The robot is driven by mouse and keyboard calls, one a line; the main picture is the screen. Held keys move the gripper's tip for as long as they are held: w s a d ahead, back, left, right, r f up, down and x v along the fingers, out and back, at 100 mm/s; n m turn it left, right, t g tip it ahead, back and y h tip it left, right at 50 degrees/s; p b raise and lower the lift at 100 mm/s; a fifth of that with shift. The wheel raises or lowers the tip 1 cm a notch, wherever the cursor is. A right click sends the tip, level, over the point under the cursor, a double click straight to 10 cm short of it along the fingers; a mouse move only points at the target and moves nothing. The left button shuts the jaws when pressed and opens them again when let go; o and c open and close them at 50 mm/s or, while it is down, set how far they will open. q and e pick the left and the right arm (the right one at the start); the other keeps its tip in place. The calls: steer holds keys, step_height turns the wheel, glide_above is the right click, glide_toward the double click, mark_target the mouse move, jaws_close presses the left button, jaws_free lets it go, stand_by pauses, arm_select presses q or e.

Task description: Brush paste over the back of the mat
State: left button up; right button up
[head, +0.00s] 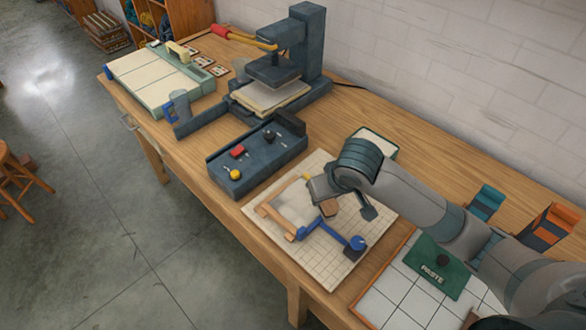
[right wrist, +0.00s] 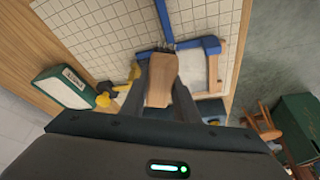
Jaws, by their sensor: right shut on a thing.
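The mat (head: 296,203) is a pale grey sheet inside a frame of wooden and blue bars (head: 322,229), lying on a gridded board (head: 290,258). In the right wrist view the mat (right wrist: 194,70) shows just right of the gripper. My right gripper (head: 328,200) is over the frame's right side, shut on a wooden piece that looks like the brush (right wrist: 160,82). A green plate marked PASTE (head: 441,268) with a dark knob lies on white tiles at lower right. My left gripper is not in view.
A dark tray with coloured knobs (head: 225,170) stands left of the board. A green-and-white box (right wrist: 65,88) is behind the board. Orange and teal holders (head: 552,226) stand at right.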

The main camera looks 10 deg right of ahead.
steer(key=w+a+r+n+g+y+p, duration=0.3)
steer(key=w+a+r+n+p, duration=0.1)
steer(key=n+p, duration=0.9)
steer(key=w+a, duration=0.1)
steer(key=a, duration=0.1)
steer(key=shift+w+a+r+n+y+p, duration=0.2)
steer(key=shift+w+a+n+y+p, duration=0.1)
steer(key=shift+w+a+n+y, duration=0.1)
steer(key=shift+s+f, duration=0.1)
